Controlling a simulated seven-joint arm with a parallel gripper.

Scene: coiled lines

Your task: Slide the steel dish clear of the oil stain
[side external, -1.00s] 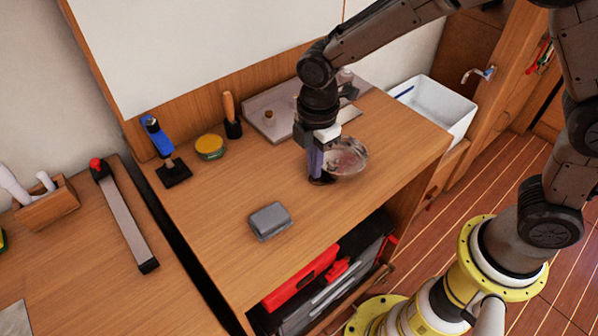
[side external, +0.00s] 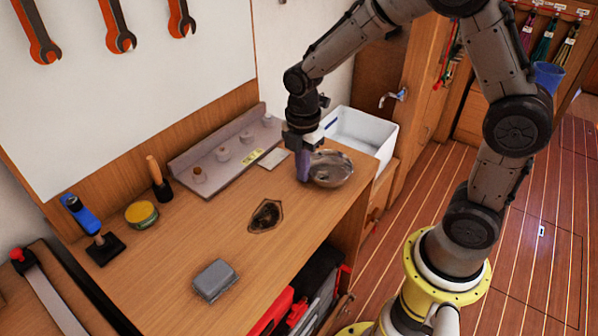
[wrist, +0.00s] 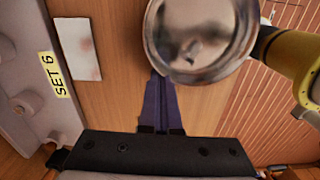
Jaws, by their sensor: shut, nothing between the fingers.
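The steel dish (side external: 333,170) is a round, shiny bowl upright near the right end of the wooden bench. It also shows at the top of the wrist view (wrist: 200,40). The dark oil stain (side external: 265,216) lies fully exposed on the wood, with bare bench between it and the dish. My gripper (side external: 303,178) points down at the dish's left side, the side towards the stain. Its purple fingers are shut together and empty. In the wrist view the fingertips (wrist: 160,78) meet the dish's rim; exact contact is hard to tell.
A grey box (side external: 215,281), yellow tin (side external: 141,214) and blue-handled tool (side external: 92,232) stand to the left.

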